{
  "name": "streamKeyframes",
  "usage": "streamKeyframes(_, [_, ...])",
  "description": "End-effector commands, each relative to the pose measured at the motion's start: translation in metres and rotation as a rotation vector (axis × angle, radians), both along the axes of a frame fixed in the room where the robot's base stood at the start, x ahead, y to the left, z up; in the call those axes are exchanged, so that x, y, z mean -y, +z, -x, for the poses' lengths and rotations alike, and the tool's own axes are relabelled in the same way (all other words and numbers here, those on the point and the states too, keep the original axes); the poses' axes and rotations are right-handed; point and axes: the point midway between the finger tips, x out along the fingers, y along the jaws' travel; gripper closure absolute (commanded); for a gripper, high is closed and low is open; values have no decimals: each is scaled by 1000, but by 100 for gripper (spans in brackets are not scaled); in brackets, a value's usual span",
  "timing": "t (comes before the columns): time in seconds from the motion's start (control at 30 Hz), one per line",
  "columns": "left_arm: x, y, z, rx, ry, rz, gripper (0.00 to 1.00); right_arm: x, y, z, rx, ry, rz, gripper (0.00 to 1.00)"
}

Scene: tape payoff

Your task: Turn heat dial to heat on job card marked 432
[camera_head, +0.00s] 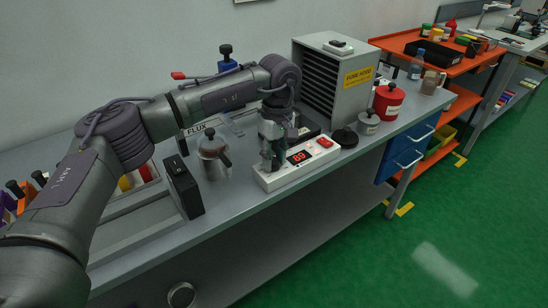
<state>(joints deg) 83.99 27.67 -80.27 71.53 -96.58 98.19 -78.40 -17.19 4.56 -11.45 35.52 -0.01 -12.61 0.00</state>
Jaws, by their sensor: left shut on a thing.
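A white control unit (320,158) sits at the front edge of the grey bench, with a lit red display (299,157) that seems to read 89 and a red switch (325,142) at its right end. My left gripper (272,160) points down onto the left part of this unit and is shut on the heat dial there. The fingers hide most of the dial, so its pointer and marks cannot be seen. No job card marked 432 can be made out. My right gripper is not in view.
A grey fume hood (335,80), a red can (388,102) and a small grey can (368,122) stand behind and right. A black round piece (345,138) lies close to the unit's right end.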

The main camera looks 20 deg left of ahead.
Motion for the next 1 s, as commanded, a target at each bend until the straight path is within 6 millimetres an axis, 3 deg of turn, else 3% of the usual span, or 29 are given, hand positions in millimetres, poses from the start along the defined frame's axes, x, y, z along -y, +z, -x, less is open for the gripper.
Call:
streamKeyframes(0.37, [0, 3, -1, 6, -2, 2, 100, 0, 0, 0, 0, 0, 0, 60])
streamKeyframes(0.4, [0, 3, -1, 6, -2, 2, 63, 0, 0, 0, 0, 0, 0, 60])
streamKeyframes(0.53, [0, 2, -1, 5, -2, 2, 42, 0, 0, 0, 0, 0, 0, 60])
streamKeyframes(0.87, [0, 3, -1, 2, -3, 1, 41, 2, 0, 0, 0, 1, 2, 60])
streamKeyframes(1.0, [1, 18, -2, 5, -2, 2, 41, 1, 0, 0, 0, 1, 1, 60])
